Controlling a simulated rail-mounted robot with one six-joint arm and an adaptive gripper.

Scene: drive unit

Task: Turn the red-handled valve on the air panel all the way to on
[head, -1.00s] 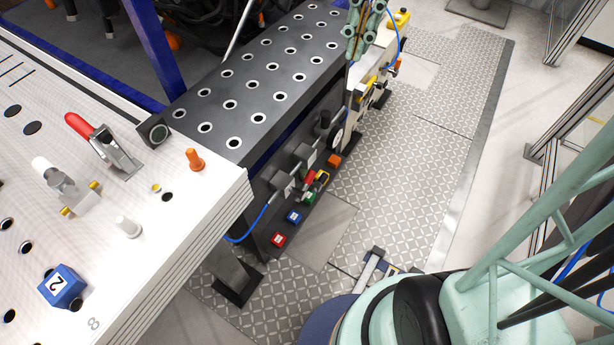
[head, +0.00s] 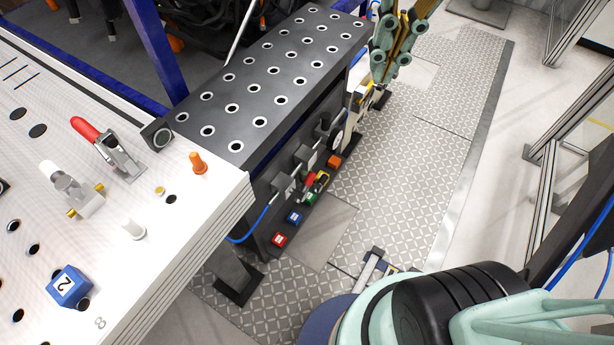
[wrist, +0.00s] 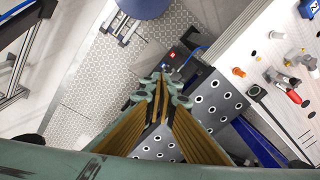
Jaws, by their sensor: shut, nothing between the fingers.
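The red-handled valve (head: 309,180) sits low on the air panel (head: 290,188), on the side of the black perforated bench. It is small in the head view, and I cannot make out its exact handle angle. My gripper (head: 388,62) is up at the top of the head view, beyond the valve and to its right, apart from it. In the wrist view the fingers of my gripper (wrist: 160,82) are together and empty, with the edge of the black bench beyond them. I cannot pick out the valve in the wrist view.
The black bench (head: 237,147) stands beside the panel. A red-handled clamp (head: 85,127) stands on the white table (head: 150,215). The patterned floor (head: 410,155) right of the panel is open.

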